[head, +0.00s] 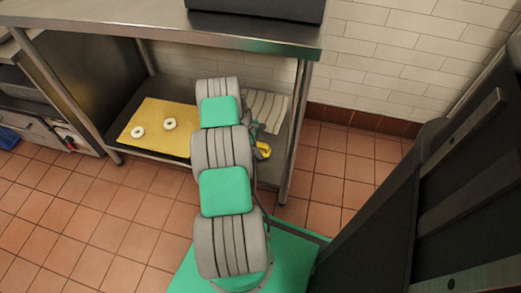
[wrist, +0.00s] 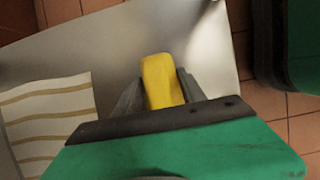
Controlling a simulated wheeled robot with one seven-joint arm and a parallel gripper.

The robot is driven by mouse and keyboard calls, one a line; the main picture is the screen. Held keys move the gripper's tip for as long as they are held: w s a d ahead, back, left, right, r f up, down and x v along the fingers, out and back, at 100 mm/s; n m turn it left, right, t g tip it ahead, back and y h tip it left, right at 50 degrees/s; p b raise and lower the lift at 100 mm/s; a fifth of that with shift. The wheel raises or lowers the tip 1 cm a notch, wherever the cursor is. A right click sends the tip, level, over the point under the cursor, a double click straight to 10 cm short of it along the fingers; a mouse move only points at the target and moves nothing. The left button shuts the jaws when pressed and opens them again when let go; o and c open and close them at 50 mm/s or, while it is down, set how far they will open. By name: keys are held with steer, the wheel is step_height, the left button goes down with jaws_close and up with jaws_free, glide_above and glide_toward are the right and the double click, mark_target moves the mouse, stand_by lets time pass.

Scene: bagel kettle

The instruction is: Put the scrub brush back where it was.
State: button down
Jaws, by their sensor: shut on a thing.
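The yellow scrub brush (head: 263,150) shows at the right end of the low steel shelf, partly hidden by my arm. In the wrist view the yellow brush (wrist: 160,78) stands between the two grey fingers of my gripper (wrist: 161,88), which is shut on it. Only its yellow part shows; any bristles are hidden. The brush is over the bare steel of the shelf (wrist: 110,45), near its edge. I cannot tell whether it touches the shelf.
A striped cloth (head: 267,108) lies on the shelf at the right; it also shows in the wrist view (wrist: 45,115). A yellow board (head: 150,108) with two bagels (head: 169,124) lies to the left. The steel tabletop (head: 150,22) is above, and a table leg (head: 295,130) stands close right.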

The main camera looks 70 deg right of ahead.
steer(key=shift+f+b, duration=0.25)
steer(key=shift+b, duration=0.05)
steer(key=c, duration=0.7)
jaws_free()
steer(key=shift+r, duration=0.1)
steer(key=shift+o, duration=0.2)
steer(key=shift+r+p, duration=0.35)
steer(key=shift+p, duration=0.1)
steer(key=p+v, duration=0.3)
steer(key=v, duration=0.8)
steer(key=shift+w+r, duration=0.1)
steer(key=shift+r, duration=0.2)
